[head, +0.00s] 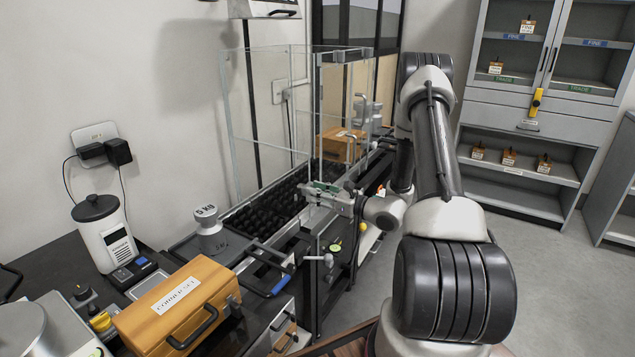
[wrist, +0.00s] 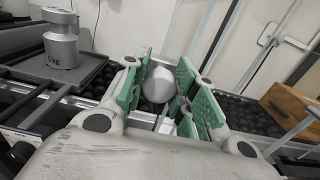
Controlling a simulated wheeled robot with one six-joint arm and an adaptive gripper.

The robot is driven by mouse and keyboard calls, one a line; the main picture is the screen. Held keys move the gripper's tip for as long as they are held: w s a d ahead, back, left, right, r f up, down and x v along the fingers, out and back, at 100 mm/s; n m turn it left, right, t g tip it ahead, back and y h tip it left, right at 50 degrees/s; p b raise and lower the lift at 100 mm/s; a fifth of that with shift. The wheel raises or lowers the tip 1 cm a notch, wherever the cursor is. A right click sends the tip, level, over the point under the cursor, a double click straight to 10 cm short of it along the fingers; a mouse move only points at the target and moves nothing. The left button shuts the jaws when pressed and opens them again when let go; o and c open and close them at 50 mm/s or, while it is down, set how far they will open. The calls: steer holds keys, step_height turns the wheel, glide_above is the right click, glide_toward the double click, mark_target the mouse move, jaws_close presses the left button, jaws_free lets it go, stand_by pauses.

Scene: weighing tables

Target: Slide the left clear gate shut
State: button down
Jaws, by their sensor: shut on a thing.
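The clear gate (head: 342,110) is an upright transparent panel in a thin metal frame, part of the glass enclosure over the black roller bed. My gripper (head: 322,188) reaches in from the right at the gate's lower part. In the wrist view my gripper (wrist: 160,78) has its green-padded fingers shut on a round grey knob (wrist: 158,83). The knob looks like the gate's handle, but its join to the panel is hidden. In the head view the fingers hide the knob. How far the gate stands open I cannot tell.
A 5 kg weight (head: 209,232) stands on a dark tray left of the rollers (head: 268,212). A lever with a white ball (head: 328,260) sticks out below my gripper. The floor (head: 420,262) at right is clear.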

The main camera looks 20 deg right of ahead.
steer(key=shift+s+f, duration=0.1)
steer(key=shift+f, duration=0.2)
steer(key=c, duration=1.4)
jaws_free()
steer(key=v, duration=1.2)
